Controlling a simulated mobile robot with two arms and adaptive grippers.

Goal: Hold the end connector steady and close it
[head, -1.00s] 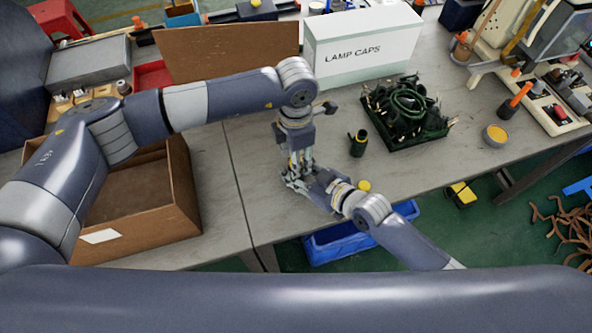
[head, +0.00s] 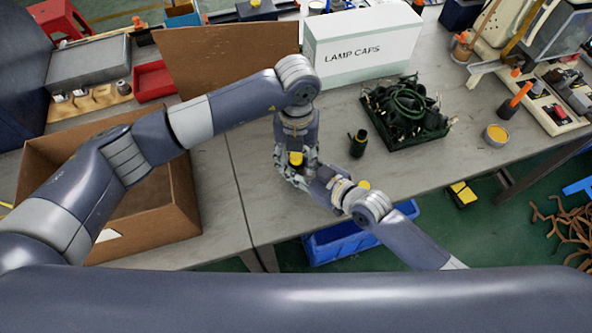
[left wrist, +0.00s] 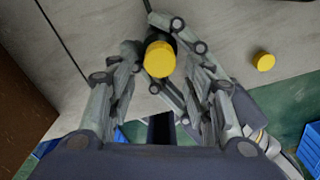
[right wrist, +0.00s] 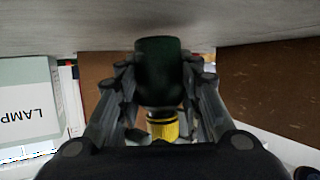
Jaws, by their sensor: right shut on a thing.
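The end connector (right wrist: 158,72) is a dark green cylinder with a yellow cap (left wrist: 160,59) at one end. My right gripper (right wrist: 160,85) is shut on its dark body, which shows between the fingers in the right wrist view. The yellow cap also shows there (right wrist: 162,126), toward the palm. My left gripper (left wrist: 166,75) is over the capped end, its fingers apart on either side of the cap with gaps visible. In the head view both the left gripper (head: 292,168) and the right gripper (head: 312,180) meet above the table's front part, and they largely hide the connector.
Another dark connector (head: 358,143) stands on the table to the right. A loose yellow cap (head: 363,185) lies near the front edge. A dark tray of green parts (head: 433,139), a white LAMP CAPS box (head: 330,62) and a cardboard box (head: 182,185) surround the work area.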

